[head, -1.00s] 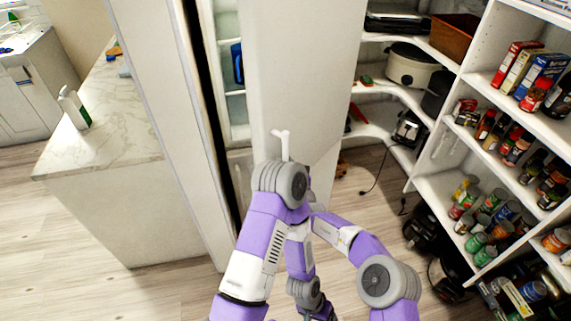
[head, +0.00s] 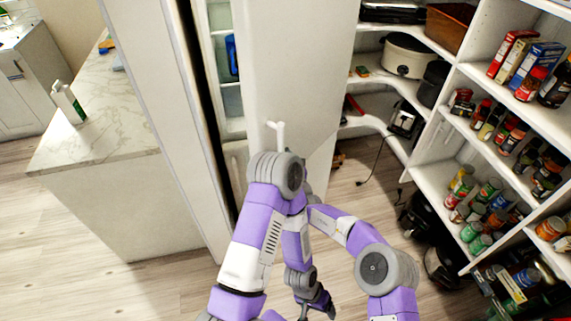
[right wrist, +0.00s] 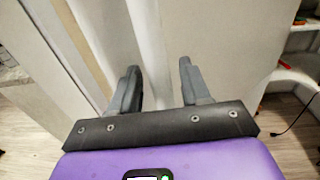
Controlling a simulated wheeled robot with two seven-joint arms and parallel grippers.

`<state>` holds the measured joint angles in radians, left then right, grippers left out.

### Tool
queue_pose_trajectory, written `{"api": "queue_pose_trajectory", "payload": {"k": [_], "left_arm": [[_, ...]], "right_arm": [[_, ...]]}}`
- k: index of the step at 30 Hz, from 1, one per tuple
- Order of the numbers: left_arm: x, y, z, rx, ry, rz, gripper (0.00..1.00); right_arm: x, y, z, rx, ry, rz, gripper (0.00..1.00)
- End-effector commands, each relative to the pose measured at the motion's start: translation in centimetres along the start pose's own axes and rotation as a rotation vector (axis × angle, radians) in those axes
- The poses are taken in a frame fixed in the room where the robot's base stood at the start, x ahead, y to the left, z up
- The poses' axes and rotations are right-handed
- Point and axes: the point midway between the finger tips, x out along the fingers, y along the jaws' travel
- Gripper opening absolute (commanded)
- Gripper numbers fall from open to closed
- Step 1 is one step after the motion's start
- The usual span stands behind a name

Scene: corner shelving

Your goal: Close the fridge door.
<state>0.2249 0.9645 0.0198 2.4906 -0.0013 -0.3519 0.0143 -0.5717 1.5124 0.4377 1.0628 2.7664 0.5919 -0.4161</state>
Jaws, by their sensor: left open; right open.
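The fridge door (head: 305,70) stands open as a tall white panel in the middle of the head view. Its pale face also fills much of the right wrist view (right wrist: 225,45). The fridge's shelved inside (head: 224,75) shows left of the door. My right gripper (right wrist: 158,70) is open, its grey fingers apart and pointing at white upright surfaces; I cannot tell whether they touch. In the head view it is hidden behind my left arm. My left gripper (head: 318,306) is low in the head view, open and away from the door, partly cut off by the lower edge.
A white forked piece (head: 276,132) shows against the door just above my left elbow. Corner shelves (head: 445,150) with jars, cans and boxes stand at the right. A marble-topped counter (head: 105,130) stands at the left. Wooden floor (head: 350,205) shows between door and shelves.

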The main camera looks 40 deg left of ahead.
Motion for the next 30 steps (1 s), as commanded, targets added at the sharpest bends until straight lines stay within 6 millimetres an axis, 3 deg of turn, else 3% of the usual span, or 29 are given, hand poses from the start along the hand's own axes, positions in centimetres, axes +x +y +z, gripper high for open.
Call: {"api": "queue_pose_trajectory", "payload": {"k": [18, 30], "left_arm": [[-1.1, 0.4, 0.0, 0.0, 0.0, 0.0, 0.81], [-1.1, 0.4, 0.0, 0.0, 0.0, 0.0, 0.81]], "right_arm": [[-6.5, -0.1, 0.1, 0.0, 0.001, -0.002, 0.47], [-7.0, -0.1, 0.0, 0.0, 0.001, -0.002, 0.47]]}}
